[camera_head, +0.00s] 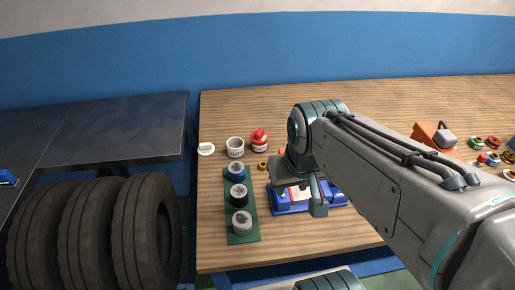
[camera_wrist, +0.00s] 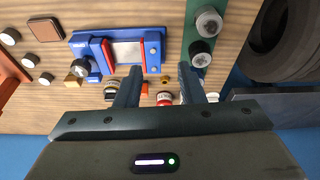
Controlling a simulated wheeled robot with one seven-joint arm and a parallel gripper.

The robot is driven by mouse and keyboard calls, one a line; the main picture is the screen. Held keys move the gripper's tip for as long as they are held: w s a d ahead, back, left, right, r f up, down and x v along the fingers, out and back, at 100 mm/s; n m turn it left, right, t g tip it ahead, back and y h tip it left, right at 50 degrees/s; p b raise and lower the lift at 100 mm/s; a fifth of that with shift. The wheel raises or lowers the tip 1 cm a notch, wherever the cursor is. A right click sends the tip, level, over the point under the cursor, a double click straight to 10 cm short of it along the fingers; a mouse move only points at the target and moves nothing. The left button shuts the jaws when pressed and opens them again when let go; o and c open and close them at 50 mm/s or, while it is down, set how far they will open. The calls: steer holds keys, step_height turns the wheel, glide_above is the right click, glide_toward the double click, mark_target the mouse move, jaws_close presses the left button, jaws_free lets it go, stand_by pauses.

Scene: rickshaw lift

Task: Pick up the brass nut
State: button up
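A small brass nut (camera_head: 262,165) lies on the wooden bench, between the green mat and the blue tray, just in front of the red-topped pot. In the wrist view, a small brass piece (camera_wrist: 165,79) that looks like this nut shows in the gap between the fingers, nearer the right one. My gripper (camera_head: 300,190) is open and hangs over the blue tray, to the right of the nut in the head view. Its two separated fingers (camera_wrist: 159,82) also show in the wrist view, with nothing visibly clamped. Its height above the bench is hard to tell.
The blue tray (camera_head: 313,208) is under my gripper. The green mat (camera_head: 240,212) carries 3 cylinders. A red-topped pot (camera_head: 260,143), a white tin (camera_head: 235,147) and a white lid (camera_head: 206,149) stand behind. Tyres (camera_head: 148,230) are at left.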

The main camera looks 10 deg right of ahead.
steer(key=o, duration=0.3)
steer(key=shift+w, duration=0.1)
steer(key=shift+o, duration=0.2)
steer(key=n+g+b, duration=0.3)
steer(key=n+b, duration=0.2)
steer(key=n, duration=1.9)
glide_above(263, 164)
step_height(263, 164, down, 7)
step_height(263, 164, down, 14)
steer(key=shift+r, duration=0.15)
steer(key=shift+c, duration=0.3)
steer(key=c, duration=1)
